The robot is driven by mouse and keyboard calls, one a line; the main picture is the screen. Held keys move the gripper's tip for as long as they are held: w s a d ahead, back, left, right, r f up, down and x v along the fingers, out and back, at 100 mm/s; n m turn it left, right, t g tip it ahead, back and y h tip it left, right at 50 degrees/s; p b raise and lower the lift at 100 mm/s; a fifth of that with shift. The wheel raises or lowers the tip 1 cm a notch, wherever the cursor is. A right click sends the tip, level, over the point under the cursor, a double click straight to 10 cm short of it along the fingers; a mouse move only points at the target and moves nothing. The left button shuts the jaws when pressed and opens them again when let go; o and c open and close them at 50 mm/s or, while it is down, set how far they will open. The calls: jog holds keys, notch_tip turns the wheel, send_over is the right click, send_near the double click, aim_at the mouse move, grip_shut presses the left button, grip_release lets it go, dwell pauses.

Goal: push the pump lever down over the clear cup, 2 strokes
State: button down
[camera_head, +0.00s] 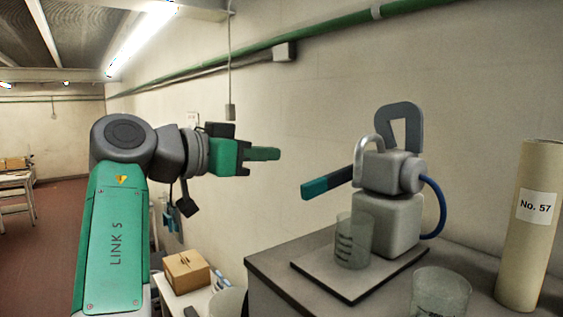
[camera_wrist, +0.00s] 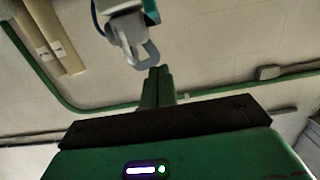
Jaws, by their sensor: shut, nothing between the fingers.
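The grey pump (camera_head: 388,212) stands on the counter at the right of the head view, with a blue hose on its right side. Its lever (camera_head: 328,184), dark with a teal end, reaches out to the left and slopes down toward its tip. A clear cup (camera_head: 354,243) with dark marks stands upright under the pump's curved spout (camera_head: 368,146). My gripper (camera_head: 272,154) is shut and empty, to the left of the pump and above the lever's end, apart from it. In the wrist view, my shut fingers (camera_wrist: 157,82) point toward the pump (camera_wrist: 124,25); the cup cannot be made out there.
A second clear cup (camera_head: 440,292) stands at the counter's front. A tall tan tube (camera_head: 533,225) labelled No. 57 stands at the right. A cardboard box (camera_head: 187,271) sits on a lower table at the left. The air between my gripper and the lever looks clear.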

jog(key=p, duration=0.4)
send_over(303, 185)
jog(key=s, duration=0.1)
jog(key=f, duration=0.4)
jog(key=shift+w, duration=0.35)
jog(key=shift+f, duration=0.4)
